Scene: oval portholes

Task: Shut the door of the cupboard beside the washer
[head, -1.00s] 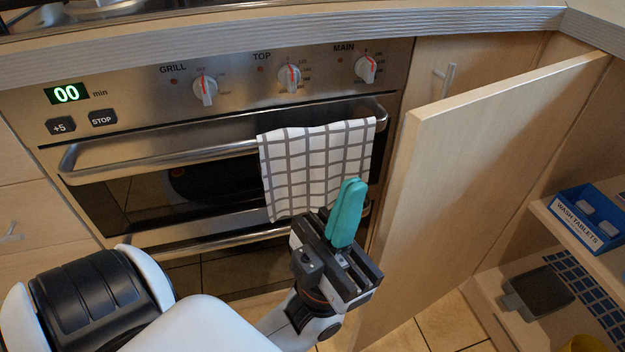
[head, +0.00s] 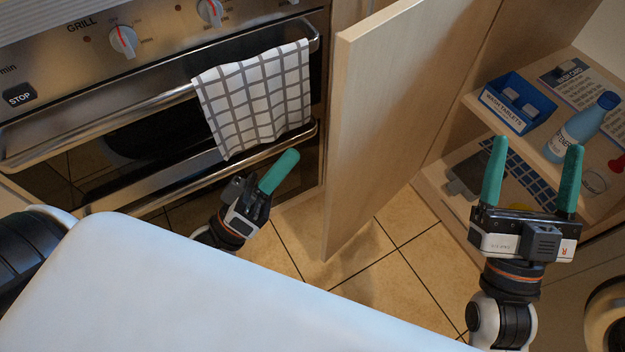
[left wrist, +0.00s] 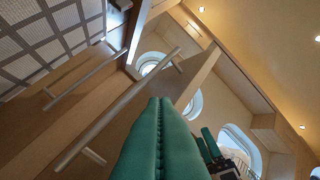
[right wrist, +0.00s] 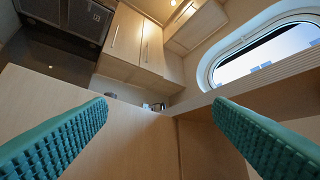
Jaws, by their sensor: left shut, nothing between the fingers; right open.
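The cupboard door (head: 385,115) is light wood and stands wide open, jutting out toward me between the oven and the open cupboard. The cupboard (head: 455,130) shows its shelves to the right of the door. My left gripper (head: 279,171) is shut and empty, in front of the oven on the left side of the door. Its closed teal fingers also show in the left wrist view (left wrist: 160,110). My right gripper (head: 533,160) is open and empty, in front of the cupboard's shelves, to the right of the door. The washer (head: 600,290) shows partly at the lower right edge.
A blue wash tablets box (head: 517,103) and a blue bottle (head: 582,127) stand on the cupboard shelf. A checked towel (head: 255,98) hangs on the oven handle (head: 100,118) near my left gripper. Tiled floor (head: 375,255) is clear below the door.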

